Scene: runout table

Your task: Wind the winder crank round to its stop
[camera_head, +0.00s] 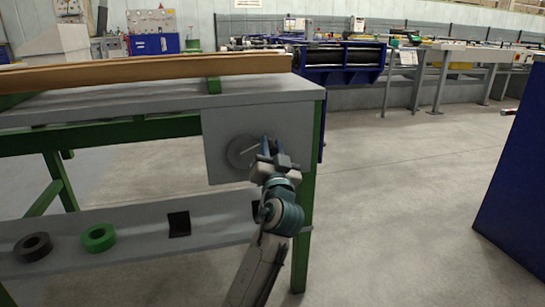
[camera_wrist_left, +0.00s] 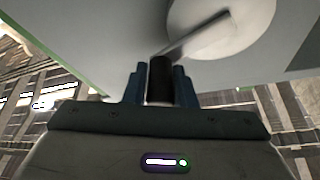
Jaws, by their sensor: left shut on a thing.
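The winder crank is on the grey panel at the end of the green-framed table. Its round grey disc (camera_head: 240,151) shows in the head view, partly behind my left gripper (camera_head: 268,146). In the left wrist view the pale disc (camera_wrist_left: 225,25) is at the top right, with a thin crank arm (camera_wrist_left: 195,36) running down-left to a dark upright handle (camera_wrist_left: 160,80). My left gripper (camera_wrist_left: 160,88) is shut on this handle, one blue finger on each side. In the head view my gripper hides the handle. My right gripper is in neither view.
Below the panel, a grey shelf (camera_head: 150,225) holds a black ring (camera_head: 33,247), a green ring (camera_head: 99,237) and a dark square (camera_head: 179,223). A long wooden board (camera_head: 150,69) lies on the table top. A blue block (camera_head: 515,190) stands at right; the floor between is clear.

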